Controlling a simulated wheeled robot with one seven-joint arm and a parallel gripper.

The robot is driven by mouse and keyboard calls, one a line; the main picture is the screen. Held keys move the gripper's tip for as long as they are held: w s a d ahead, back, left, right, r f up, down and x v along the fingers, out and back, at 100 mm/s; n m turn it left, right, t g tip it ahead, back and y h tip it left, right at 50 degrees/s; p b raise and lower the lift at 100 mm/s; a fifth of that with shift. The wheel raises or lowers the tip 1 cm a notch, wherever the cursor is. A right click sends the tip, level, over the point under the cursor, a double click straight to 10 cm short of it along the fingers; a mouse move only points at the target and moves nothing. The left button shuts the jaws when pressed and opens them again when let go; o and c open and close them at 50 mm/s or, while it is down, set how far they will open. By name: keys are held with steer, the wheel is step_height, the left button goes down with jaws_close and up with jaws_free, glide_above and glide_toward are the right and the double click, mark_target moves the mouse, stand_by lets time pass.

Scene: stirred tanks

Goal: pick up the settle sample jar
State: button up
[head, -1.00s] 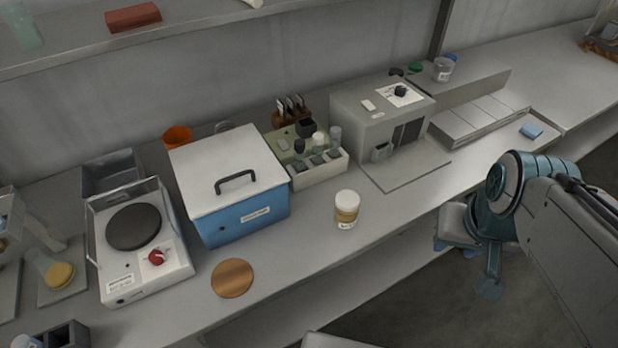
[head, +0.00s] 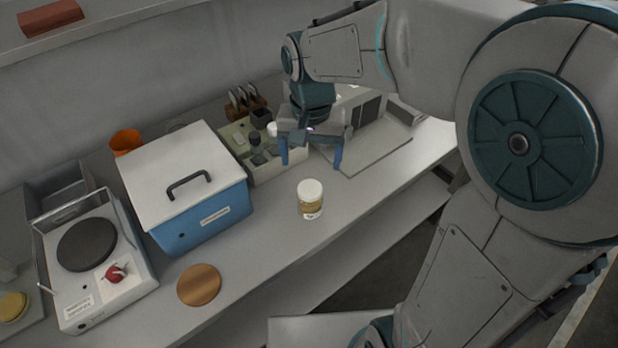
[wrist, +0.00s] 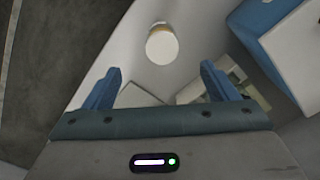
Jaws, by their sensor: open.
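The sample jar (head: 311,199) has a white lid and an amber-brown body with a small label. It stands upright on the bench, right of the blue box. In the wrist view the jar (wrist: 162,46) shows from above, beyond the fingertips and roughly midway between them. My gripper (head: 312,163) is open and empty, above the bench and behind the jar in the head view. Its two blue fingers point down, apart from the jar. In the wrist view my gripper (wrist: 158,82) shows both fingers spread.
A blue box with a white lid (head: 187,187) stands left of the jar. A cork-coloured disc (head: 199,285) lies in front of it, and a hotplate (head: 92,262) is farther left. A rack of bottles (head: 262,148) is behind the jar. The bench right of the jar is clear.

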mark_target(310, 188)
step_height(310, 188, down, 8)
steer(key=shift+w+a+f, duration=0.1)
steer(key=shift+w, duration=0.05)
steer(key=shift+w+f+p, duration=0.15)
steer(key=shift+w+f, duration=0.05)
steer(key=shift+f, duration=0.55)
steer(key=shift+w+f+p, duration=0.15)
steer(key=shift+f, duration=0.6)
steer(key=shift+w+f+p, duration=0.15)
steer(key=shift+w+f, duration=0.05)
steer(key=shift+f, duration=1.15)
steer(key=c, duration=1.2)
